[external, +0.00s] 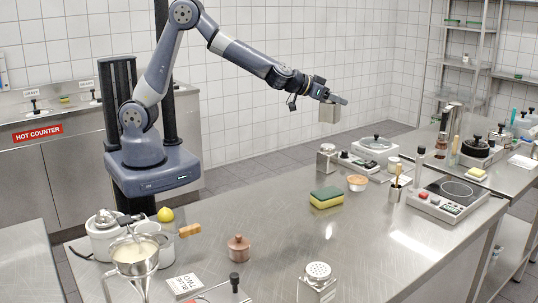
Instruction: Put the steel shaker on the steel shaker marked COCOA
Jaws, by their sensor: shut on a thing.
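My gripper (333,99) is shut on a small square steel shaker (329,114) and holds it in the air above the far part of the steel table. One standing steel shaker (326,160) is on the table below the held one, clearly apart from it. Another steel shaker (316,290) with a perforated round top stands at the table's front edge. Its front carries a label that is too small to read. I cannot tell which standing shaker is marked COCOA. The top of the held shaker is partly hidden by my gripper.
A green and yellow sponge (326,198) and a small copper-coloured bowl (357,183) lie near the far shaker. A copper pot (239,249) sits nearer. The table's middle is mostly clear.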

